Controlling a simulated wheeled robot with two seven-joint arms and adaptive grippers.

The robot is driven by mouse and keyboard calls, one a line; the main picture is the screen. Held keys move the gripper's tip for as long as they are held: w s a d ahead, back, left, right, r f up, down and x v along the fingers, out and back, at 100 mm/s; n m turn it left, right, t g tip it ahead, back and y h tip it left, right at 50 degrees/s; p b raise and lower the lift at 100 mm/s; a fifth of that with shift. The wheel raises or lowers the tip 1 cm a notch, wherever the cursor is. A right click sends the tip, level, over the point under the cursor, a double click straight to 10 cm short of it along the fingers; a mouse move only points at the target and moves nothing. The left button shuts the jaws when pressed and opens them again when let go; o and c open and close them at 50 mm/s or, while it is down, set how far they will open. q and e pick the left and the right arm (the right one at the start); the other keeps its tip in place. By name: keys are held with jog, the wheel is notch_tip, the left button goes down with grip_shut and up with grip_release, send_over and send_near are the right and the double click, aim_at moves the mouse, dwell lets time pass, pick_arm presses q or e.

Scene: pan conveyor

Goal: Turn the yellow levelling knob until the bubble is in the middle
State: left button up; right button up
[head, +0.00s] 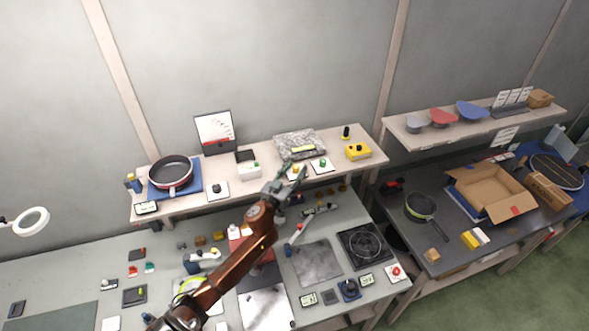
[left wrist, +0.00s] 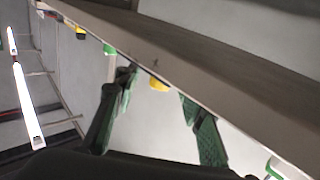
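The yellow levelling knob (head: 295,167) is at the front of the shelf, below a speckled grey slab (head: 290,139). It also shows in the left wrist view (left wrist: 158,84), in the gap between my fingers. A yellow-green level vial (head: 303,148) lies on the slab; its bubble is too small to make out. My left gripper (head: 297,170) is open, with its dark green fingers apart on either side of the knob; I cannot tell whether they touch it. A green knob (head: 322,162) sits on a white plate to the right. My right gripper is not in view.
The shelf's front edge (left wrist: 215,100) runs close by the left fingers. A white box with a green button (head: 250,170) stands left of the slab and a yellow box (head: 357,152) right of it. A pan (head: 171,170) is at the shelf's left. The bench below is crowded.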

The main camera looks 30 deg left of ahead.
pick_arm(q)
jog(key=shift+s+r, duration=0.2)
jog(key=shift+s, duration=0.25)
jog(key=shift+s+r, duration=0.1)
jog(key=shift+s, duration=0.1)
jog(key=shift+w+d+f, duration=0.1)
jog(key=shift+w+f, duration=0.15)
jog(key=shift+w, duration=0.25)
jog(key=c, duration=0.3)
jog(key=shift+c, duration=1)
jog(key=shift+s+r, duration=0.1)
jog(key=shift+s, duration=0.1)
jog(key=c, duration=0.3)
jog(key=shift+c, duration=0.8)
grip_shut()
jog(key=shift+w+d+n+y+b, duration=0.1)
jog(key=shift+d+n+y+b, duration=0.05)
jog(key=shift+n+y+b, duration=0.9)
jog(key=shift+n+g+y+b, duration=0.4)
jog(key=shift+y+b, duration=0.1)
jog(key=shift+y, duration=0.65)
jog(key=shift+r, duration=0.15)
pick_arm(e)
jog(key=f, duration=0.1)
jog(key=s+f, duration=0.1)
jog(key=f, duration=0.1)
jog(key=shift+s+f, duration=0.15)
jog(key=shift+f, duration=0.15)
pick_arm(q)
jog(key=shift+r, duration=0.1)
